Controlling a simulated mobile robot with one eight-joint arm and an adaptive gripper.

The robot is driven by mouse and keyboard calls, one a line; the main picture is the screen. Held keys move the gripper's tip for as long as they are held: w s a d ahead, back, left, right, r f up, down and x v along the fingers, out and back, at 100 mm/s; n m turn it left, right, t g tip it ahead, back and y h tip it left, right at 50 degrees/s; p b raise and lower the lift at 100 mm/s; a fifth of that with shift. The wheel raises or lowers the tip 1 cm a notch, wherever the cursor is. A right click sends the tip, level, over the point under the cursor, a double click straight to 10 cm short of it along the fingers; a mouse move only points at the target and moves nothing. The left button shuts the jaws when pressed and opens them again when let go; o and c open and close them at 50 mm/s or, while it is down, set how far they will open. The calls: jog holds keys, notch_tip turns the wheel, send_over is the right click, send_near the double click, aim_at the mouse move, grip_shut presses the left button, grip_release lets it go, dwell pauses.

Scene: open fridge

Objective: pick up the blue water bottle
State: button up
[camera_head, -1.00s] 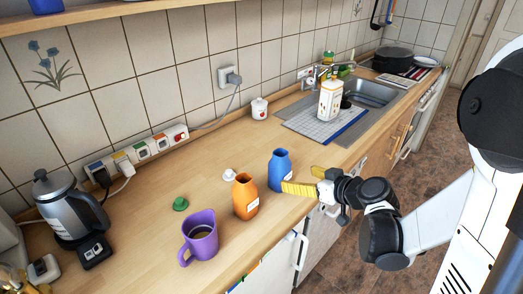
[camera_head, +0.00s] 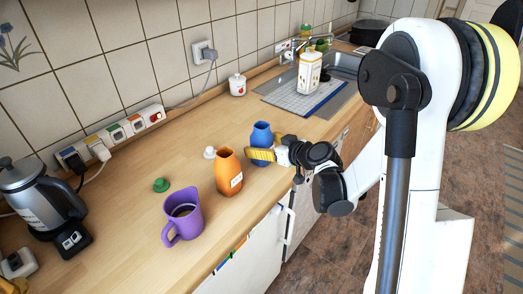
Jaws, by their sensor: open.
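The blue water bottle (camera_head: 261,135) stands upright on the wooden counter, just behind and right of an orange bottle. My gripper (camera_head: 262,154) reaches in from the right, with its yellow finger pads at the bottle's front. The near pad covers part of the bottle's lower body. My gripper is open. Whether a finger touches the bottle, and where the far finger is, I cannot tell from this view.
The orange bottle (camera_head: 229,174) stands close to the left of my gripper. A purple jug (camera_head: 183,218), a green lid (camera_head: 161,185) and a white lid (camera_head: 209,153) are further left. A sink with a drying mat (camera_head: 290,102) lies beyond. The counter's front edge runs below my gripper.

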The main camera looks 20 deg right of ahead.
aim_at(266, 134)
jog(key=shift+w+a+f, duration=0.1)
jog(key=shift+w+f, duration=0.1)
jog(key=shift+w, duration=0.1)
jog(key=shift+r, duration=0.1)
jog(key=c, duration=1.5)
jog(key=shift+r, duration=0.1)
jog(key=shift+r+p, duration=0.4)
jog(key=shift+r, duration=0.15)
notch_tip(266, 134, up, 3)
jog(key=shift+p, duration=0.8)
jog(key=s+d+r+p, duration=0.3)
jog(key=s+d+r, duration=0.2)
jog(key=d, duration=0.5)
jog(key=shift+d+r+p, duration=0.3)
jog(key=shift+r, duration=0.6)
jog(key=shift+a, duration=0.1)
